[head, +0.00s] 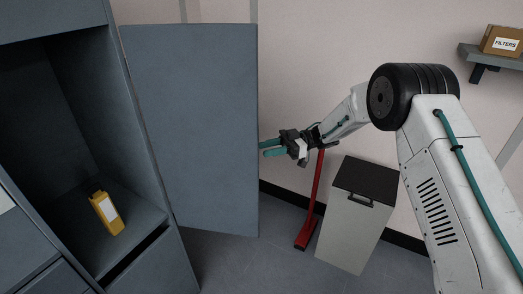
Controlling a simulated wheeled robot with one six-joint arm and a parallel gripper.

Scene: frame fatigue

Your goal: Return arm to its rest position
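My gripper (268,148) is in the middle of the head view, at the end of my white arm, which reaches in from the right. Its two teal fingers point left and stand a little apart, with nothing seen between them. Their tips are right beside the free edge of the open grey cabinet door (195,120). I cannot tell whether the upper finger touches that edge or passes behind it.
A grey cabinet (150,130) stands open at left, with a yellow device (107,213) on its shelf. Below my forearm are a red upright tool (315,195) and a grey bin with a dark lid (350,225). A wall shelf (490,57) at upper right holds a FILTERS box (503,40).

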